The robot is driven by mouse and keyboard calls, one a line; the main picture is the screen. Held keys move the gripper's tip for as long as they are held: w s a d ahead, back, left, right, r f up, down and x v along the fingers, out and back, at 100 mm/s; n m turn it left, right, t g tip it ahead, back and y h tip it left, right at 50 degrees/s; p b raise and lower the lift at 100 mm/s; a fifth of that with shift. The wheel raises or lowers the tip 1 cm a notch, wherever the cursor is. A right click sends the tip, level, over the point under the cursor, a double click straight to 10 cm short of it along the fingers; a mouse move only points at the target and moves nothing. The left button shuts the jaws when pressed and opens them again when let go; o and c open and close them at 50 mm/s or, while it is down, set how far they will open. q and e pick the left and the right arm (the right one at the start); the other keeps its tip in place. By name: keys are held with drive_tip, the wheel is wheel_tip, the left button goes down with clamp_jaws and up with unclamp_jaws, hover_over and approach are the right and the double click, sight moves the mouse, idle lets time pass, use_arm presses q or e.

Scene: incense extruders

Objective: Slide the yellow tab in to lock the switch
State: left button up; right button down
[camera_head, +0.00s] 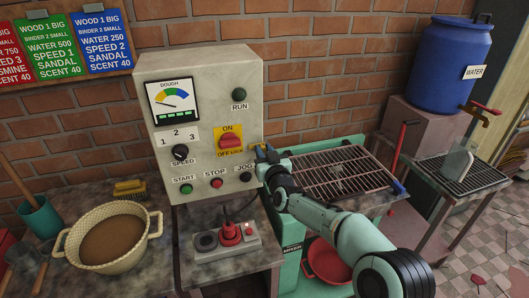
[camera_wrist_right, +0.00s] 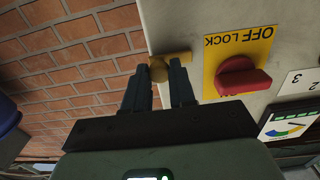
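The control box (camera_head: 205,105) carries a yellow switch plate (camera_head: 222,153) with a red rotary knob (camera_head: 231,140), marked ON and OFF LOCK. They also show in the right wrist view, the plate (camera_wrist_right: 212,52) and the knob (camera_wrist_right: 243,79). The yellow tab (camera_wrist_right: 159,70) sticks out at the box's edge beside the plate; a bar of it runs towards the plate. My right gripper (camera_head: 264,148) is at that edge. Its dark fingers (camera_wrist_right: 160,78) stand on both sides of the tab's rounded end, with little visible gap. My left gripper is out of view.
Below the switch are the start, stop and jog buttons (camera_head: 217,183). A socket block (camera_head: 226,240) with a red plug stands in front of the box. A pot of brown dough (camera_head: 112,240) is at left. A wire rack (camera_head: 335,172) lies behind my right arm.

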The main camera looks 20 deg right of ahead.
sight(251, 146)
drive_tip(key=shift+a, duration=1.55)
drive_tip(key=c, duration=1)
unclamp_jaws()
drive_tip(key=shift+o, duration=0.2)
drive_tip(key=shift+s, duration=0.55)
drive_tip(key=s+b, duration=0.2)
drive_tip(key=s, duration=1)
drive_tip(key=shift+s+d+b, duration=0.2)
drive_tip(key=shift+b, duration=0.2)
